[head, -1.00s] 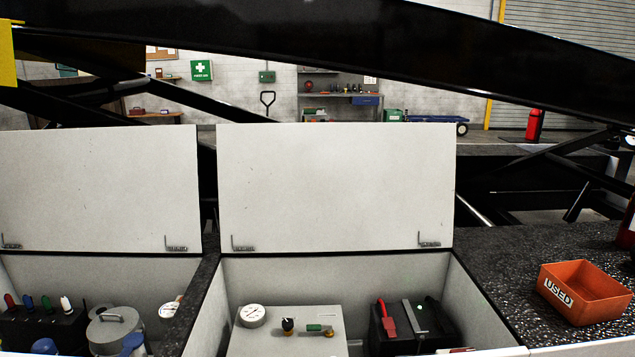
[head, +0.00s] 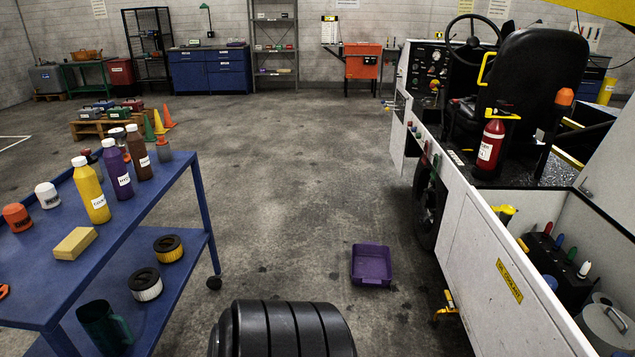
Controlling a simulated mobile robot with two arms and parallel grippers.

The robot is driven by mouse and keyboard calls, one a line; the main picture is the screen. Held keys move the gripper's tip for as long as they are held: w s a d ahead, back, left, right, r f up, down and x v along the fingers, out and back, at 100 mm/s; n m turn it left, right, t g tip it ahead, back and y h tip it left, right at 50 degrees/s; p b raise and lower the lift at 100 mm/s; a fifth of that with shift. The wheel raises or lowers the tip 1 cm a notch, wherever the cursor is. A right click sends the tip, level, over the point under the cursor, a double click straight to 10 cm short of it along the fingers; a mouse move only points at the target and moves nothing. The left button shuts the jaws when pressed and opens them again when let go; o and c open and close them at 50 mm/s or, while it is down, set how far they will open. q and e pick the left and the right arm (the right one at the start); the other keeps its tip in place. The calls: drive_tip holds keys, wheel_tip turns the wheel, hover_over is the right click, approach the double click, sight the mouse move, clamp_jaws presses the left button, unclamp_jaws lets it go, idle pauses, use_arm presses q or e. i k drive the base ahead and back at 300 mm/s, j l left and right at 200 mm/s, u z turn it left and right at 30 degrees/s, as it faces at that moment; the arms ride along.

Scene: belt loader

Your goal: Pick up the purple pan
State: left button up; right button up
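The purple pan (head: 371,265) is a shallow, open rectangular tray. It lies on the grey concrete floor, right of the picture's middle, between the blue cart and the white side of the belt loader. It looks empty and nothing covers it. Neither of my grippers shows in the head view.
A blue two-level cart (head: 40,285) with bottles stands at the left. The belt loader's white side panel (head: 500,285) borders the right. A ribbed black cylindrical object (head: 282,330) is at the bottom centre, in front of the pan. The floor beyond the pan is clear.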

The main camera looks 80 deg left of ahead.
sight(371, 267)
drive_tip(key=u, duration=2.15)
drive_tip(key=i+j, duration=0.2)
drive_tip(key=i, duration=0.25)
drive_tip(key=i+j+z, duration=0.1)
drive_tip(key=i, duration=0.3)
drive_tip(key=j, duration=0.1)
